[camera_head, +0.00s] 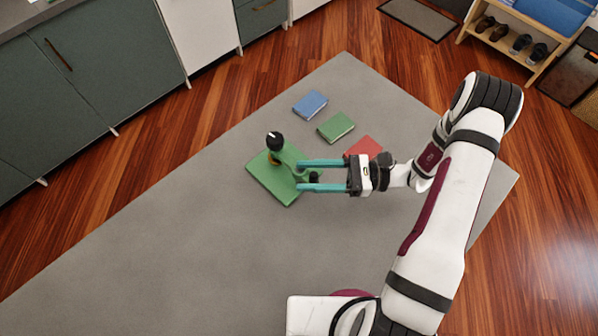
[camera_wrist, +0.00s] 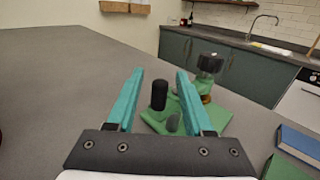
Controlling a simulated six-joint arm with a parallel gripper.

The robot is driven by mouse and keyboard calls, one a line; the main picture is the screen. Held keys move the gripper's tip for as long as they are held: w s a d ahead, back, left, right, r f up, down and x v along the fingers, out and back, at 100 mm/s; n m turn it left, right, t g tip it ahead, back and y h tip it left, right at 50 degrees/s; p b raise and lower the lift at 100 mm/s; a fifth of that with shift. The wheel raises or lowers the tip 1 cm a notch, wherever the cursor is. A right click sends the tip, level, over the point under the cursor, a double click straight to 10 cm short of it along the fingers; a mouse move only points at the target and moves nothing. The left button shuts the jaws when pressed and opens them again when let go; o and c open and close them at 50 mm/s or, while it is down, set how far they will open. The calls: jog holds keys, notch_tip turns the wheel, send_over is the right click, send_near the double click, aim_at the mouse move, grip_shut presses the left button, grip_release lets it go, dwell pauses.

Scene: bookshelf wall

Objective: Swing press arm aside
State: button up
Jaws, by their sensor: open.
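The press has a flat green base plate (camera_head: 267,185) on the grey table, which also shows in the wrist view (camera_wrist: 221,118). A black knob (camera_head: 274,140) tops its post, with a brass-coloured part below. A green press arm (camera_head: 291,156) reaches from the post toward my gripper. A black upright handle (camera_wrist: 159,95) stands in the wrist view, seen between my fingers. My gripper (camera_head: 299,175) is open, its teal fingers pointing left over the plate's right edge. The fingers partly hide the arm's end in the head view. I cannot tell whether either finger touches the handle.
A blue book (camera_head: 310,104), a green book (camera_head: 336,127) and a red book (camera_head: 364,146) lie behind the press. The red one is partly hidden by my gripper. The grey table (camera_head: 150,250) is clear at left and front. Cabinets (camera_head: 105,65) stand beyond its edge.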

jog(key=shift+a, duration=1.25)
jog(key=shift+c, duration=0.4)
grip_shut()
